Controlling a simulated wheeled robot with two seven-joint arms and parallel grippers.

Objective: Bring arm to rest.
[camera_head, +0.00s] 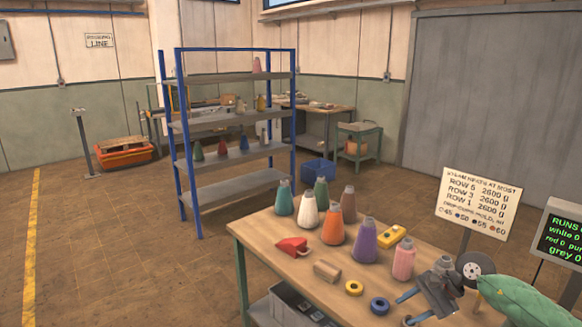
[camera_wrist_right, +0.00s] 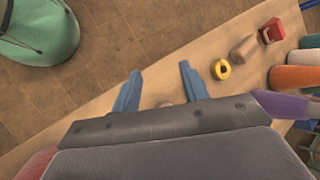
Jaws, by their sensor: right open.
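My right gripper (camera_head: 408,308) is open over the right part of the wooden table (camera_head: 268,236), with two blue fingers apart. It points left, near the blue ring (camera_head: 379,305), and no held object shows. In the right wrist view the open fingers (camera_wrist_right: 160,72) also show, above the tabletop and its edge. A small brownish thing (camera_wrist_right: 165,104) shows partly behind the gripper body there; I cannot tell what it is. My left gripper is not in view.
Several coloured cones, including an orange one (camera_head: 333,226), a purple one (camera_head: 363,242) and a pink one (camera_head: 403,262), stand near the gripper. A yellow ring (camera_head: 354,287), wooden block (camera_head: 327,270) and red object (camera_head: 292,246) lie left. A sign (camera_head: 478,199) stands behind.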

